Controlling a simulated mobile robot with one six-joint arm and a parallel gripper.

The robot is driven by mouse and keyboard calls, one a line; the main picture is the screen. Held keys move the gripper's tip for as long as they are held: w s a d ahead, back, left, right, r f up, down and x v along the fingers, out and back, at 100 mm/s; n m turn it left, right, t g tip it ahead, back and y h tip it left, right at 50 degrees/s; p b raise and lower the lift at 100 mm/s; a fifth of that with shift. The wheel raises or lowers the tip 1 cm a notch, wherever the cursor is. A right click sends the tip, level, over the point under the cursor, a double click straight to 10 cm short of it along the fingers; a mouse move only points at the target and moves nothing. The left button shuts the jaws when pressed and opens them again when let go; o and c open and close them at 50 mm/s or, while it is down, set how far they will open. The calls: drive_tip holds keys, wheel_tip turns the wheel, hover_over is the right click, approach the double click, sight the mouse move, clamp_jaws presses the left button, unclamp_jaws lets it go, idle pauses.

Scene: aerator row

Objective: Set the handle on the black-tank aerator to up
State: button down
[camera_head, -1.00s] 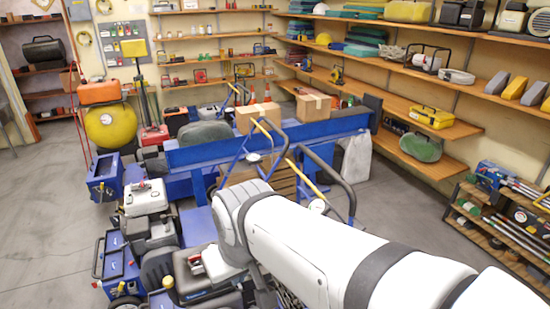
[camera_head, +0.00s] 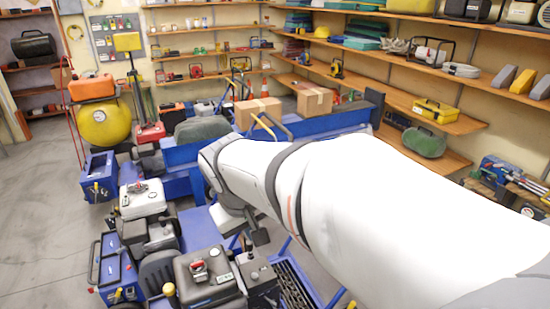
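The black-tank aerator (camera_head: 209,285) stands at the bottom of the view, left of my arm. Its dark, boxy tank has a small red-and-white part (camera_head: 198,267) on top. A yellow-knobbed lever (camera_head: 169,290) stands at its left side; I cannot tell which part is the handle or how it is set. My gripper (camera_head: 253,240) appears as small dark parts below my white wrist, just right of and above the tank. It looks apart from the tank. Its fingers are too small and partly hidden, so open or shut does not show.
A white-tank machine (camera_head: 142,198) stands behind and left of the black tank. A blue machine (camera_head: 118,268) is at lower left. Cardboard boxes (camera_head: 258,112) sit beyond my arm. Shelves (camera_head: 440,120) line the right wall. Grey floor (camera_head: 40,210) is free at left.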

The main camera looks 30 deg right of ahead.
drive_tip(key=w+d+f+m+g+h+b, duration=0.1)
drive_tip(key=w+d+f+g+h+b, duration=0.3)
drive_tip(key=w+d, duration=0.95)
drive_tip(key=w+d+f+h+b, duration=0.3)
drive_tip(key=w+d+f+h, duration=0.3)
drive_tip(key=w+d, duration=0.75)
drive_tip(key=s+d+f+p, duration=0.2)
drive_tip(key=d, duration=0.6)
drive_tip(key=s+d+f+h+p, duration=0.1)
drive_tip(key=s+d, duration=0.1)
drive_tip(key=d, duration=0.6)
drive_tip(key=shift+s+f+p, duration=0.2)
drive_tip(key=shift+f+p, duration=0.15)
drive_tip(key=shift+f, duration=0.05)
drive_tip(key=shift+r, duration=0.1)
